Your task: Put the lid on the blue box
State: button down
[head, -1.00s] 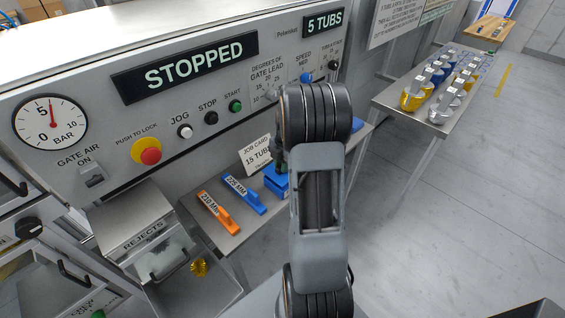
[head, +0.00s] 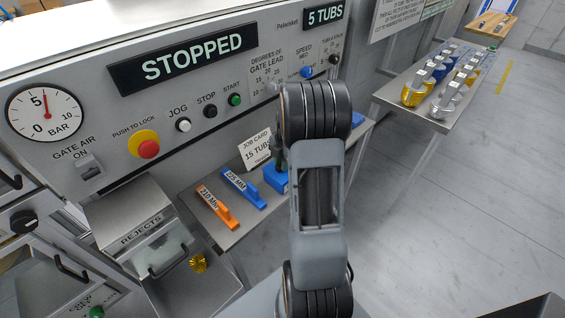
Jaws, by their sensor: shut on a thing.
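A blue block-like thing (head: 274,178), which looks like the blue box, stands on the grey shelf right of the gauge blocks, its right side hidden by my arm. My gripper (head: 280,152) shows only as a dark sliver directly above it. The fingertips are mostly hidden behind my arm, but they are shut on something. I cannot make out the lid clearly or whether it touches the box. Another small blue piece (head: 357,119) shows just right of my arm; I cannot tell what it is.
An orange block (head: 217,208) and a blue block (head: 244,188) lie on the shelf beside a job card (head: 255,150). The machine panel reads STOPPED (head: 192,58). A side table (head: 398,95) holds several cups. Open floor lies at right.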

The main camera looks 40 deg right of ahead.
jog(key=shift+f+b, duration=0.5)
dwell(0.6)
jog(key=c, duration=0.9)
grip_release()
jog(key=shift+r, duration=0.1)
jog(key=shift+r+p, duration=2.3)
jog(key=shift+r, duration=1.15)
